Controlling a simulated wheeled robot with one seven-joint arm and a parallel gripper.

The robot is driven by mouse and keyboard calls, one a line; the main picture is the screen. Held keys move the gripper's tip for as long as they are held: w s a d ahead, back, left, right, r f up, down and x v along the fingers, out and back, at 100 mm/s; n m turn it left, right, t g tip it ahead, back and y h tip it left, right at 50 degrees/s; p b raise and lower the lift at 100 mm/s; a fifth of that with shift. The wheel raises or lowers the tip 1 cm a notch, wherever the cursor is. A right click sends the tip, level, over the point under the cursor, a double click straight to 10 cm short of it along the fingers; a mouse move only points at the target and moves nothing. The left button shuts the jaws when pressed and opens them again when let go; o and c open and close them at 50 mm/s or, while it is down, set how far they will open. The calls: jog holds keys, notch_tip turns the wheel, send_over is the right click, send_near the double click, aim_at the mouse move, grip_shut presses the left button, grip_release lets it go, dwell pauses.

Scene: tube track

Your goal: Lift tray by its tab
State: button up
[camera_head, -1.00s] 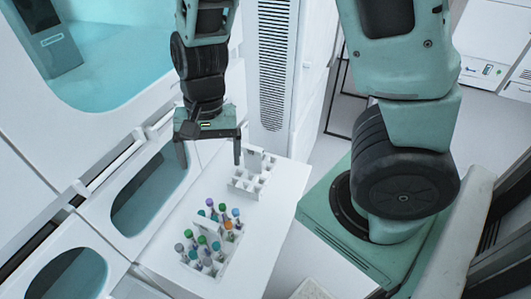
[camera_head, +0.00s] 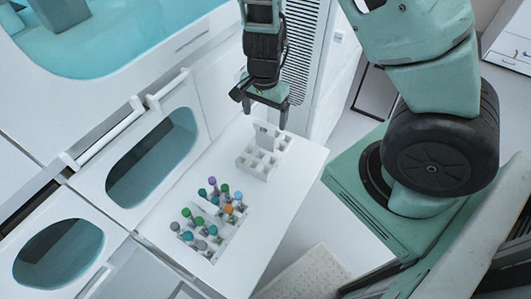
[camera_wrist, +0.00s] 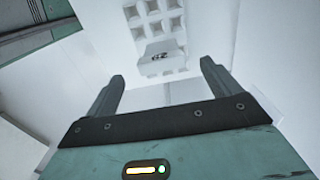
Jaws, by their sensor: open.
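A white tray (camera_head: 246,163) with empty square compartments lies on the white table. Its upright tab (camera_head: 266,136) stands at the tray's far side. My gripper (camera_head: 265,116) is open and empty, just above and behind the tab in the head view. In the wrist view, the tray (camera_wrist: 178,24) is ahead, and its tab (camera_wrist: 160,56) with a dark marking shows between and beyond my two fingers (camera_wrist: 162,72). The tab looks apart from the fingers. A second white tray (camera_head: 226,246) holds several tubes with coloured caps, nearer the front.
The white table (camera_head: 285,205) has free room right of both trays. A wall with oval windows (camera_head: 150,160) and a white rail (camera_head: 110,135) runs along the left. A slatted panel (camera_head: 304,40) stands behind the table.

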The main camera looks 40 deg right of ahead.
aim_at(265, 125)
jog(key=f+b, duration=0.1)
jog(key=f, duration=0.3)
jog(key=f+b, duration=0.1)
jog(key=f, duration=0.2)
jog(key=shift+w+d+f, duration=0.1)
jog(key=shift+d+f, duration=0.1)
jog(key=shift+f, duration=0.15)
jog(key=c, duration=1.2)
